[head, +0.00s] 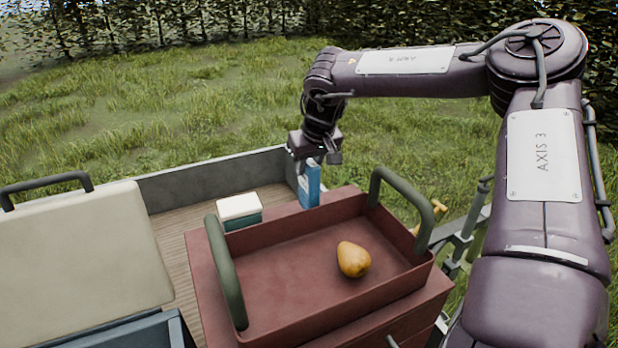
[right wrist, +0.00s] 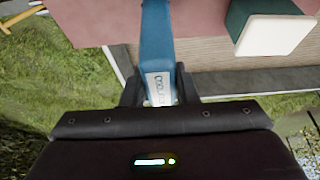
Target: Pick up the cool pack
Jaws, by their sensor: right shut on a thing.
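The cool pack (head: 309,188) is a blue upright slab with a pale label. My right gripper (head: 314,166) is shut on its top end, at the far edge of the red tray. In the right wrist view the cool pack (right wrist: 158,55) stands between the two fingers of my right gripper (right wrist: 160,88), with its white label near them. Its lower end is close to the tray's far side in the head view; I cannot tell whether it touches anything there. My left gripper is not in view.
A red tray (head: 290,271) with green handles holds a yellow pear (head: 353,259). A green box with a white lid (head: 239,206) stands behind it on the wooden cart bed (head: 174,239). A cooler with a cream lid (head: 85,250) is at left. Grass lies beyond the grey cart wall.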

